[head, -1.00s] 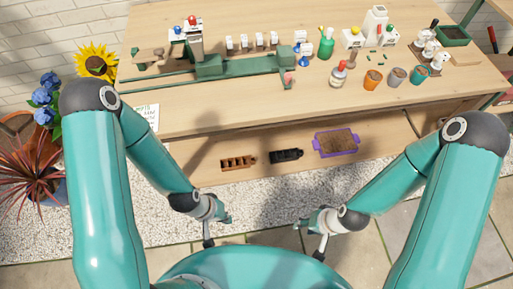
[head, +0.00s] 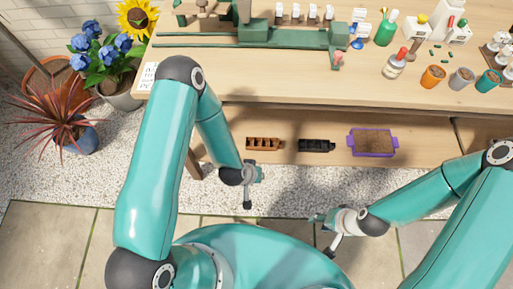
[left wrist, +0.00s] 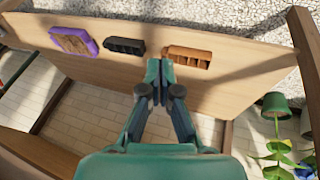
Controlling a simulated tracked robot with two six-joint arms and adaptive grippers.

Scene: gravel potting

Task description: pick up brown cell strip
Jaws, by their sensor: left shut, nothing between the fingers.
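The brown cell strip (head: 264,144) lies on the lower shelf of the bench, left of a black cell strip (head: 316,146). In the left wrist view the brown cell strip (left wrist: 188,56) is just beyond my left fingertips, to their right. My left gripper (head: 252,188) is in front of the shelf, below the strip in the head view. In the left wrist view my left gripper (left wrist: 157,72) has its fingers together with nothing held. My right gripper (head: 324,235) is open and empty, out over the paving.
A purple tray of soil (head: 372,154) sits at the right on the lower shelf (head: 225,150). The bench top (head: 300,88) overhangs the shelf from above. A bench leg (head: 195,165) stands left of my left gripper. Potted plants (head: 70,133) are further left.

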